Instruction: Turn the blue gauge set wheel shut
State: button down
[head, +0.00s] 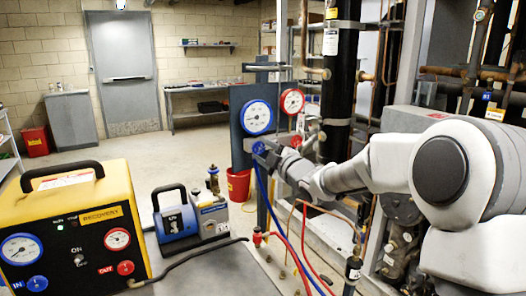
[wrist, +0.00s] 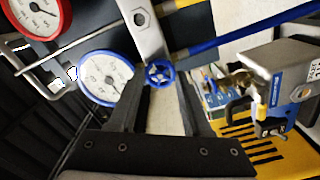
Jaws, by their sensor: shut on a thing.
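The blue gauge set wheel (head: 258,147) is a small knob below the blue-rimmed gauge (head: 257,117) on a dark panel. In the wrist view the blue wheel (wrist: 160,73) is spoked and sits at the tips of my fingers, with the blue-rimmed gauge (wrist: 105,78) to its left. My gripper (head: 268,156) reaches in from the right and is shut on the blue wheel; its fingers also show in the wrist view (wrist: 160,84). The fingertips hide part of the wheel in the head view.
A red-rimmed gauge (head: 292,101) stands right of the blue one. Blue and red hoses hang below the panel. A yellow recovery machine (head: 75,225) and a small blue-grey pump (head: 177,222) stand at left on a grey surface (head: 215,275). Pipes stand behind my arm.

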jog(key=m+p, duration=0.1)
jog(key=m, duration=0.3)
jog(key=shift+r+m, duration=0.15)
jog(key=shift+m, duration=0.25)
jog(key=m+p, duration=0.2)
jog(key=m, duration=0.3)
jog(key=m+p, duration=0.2)
jog(key=m, duration=0.3)
jog(key=shift+d, duration=0.1)
jog(key=m+p, duration=0.2)
jog(key=m, duration=0.2)
jog(key=shift+m, duration=0.4)
jog(key=shift+m, duration=0.3)
jog(key=shift+c, duration=1.7)
grip_release()
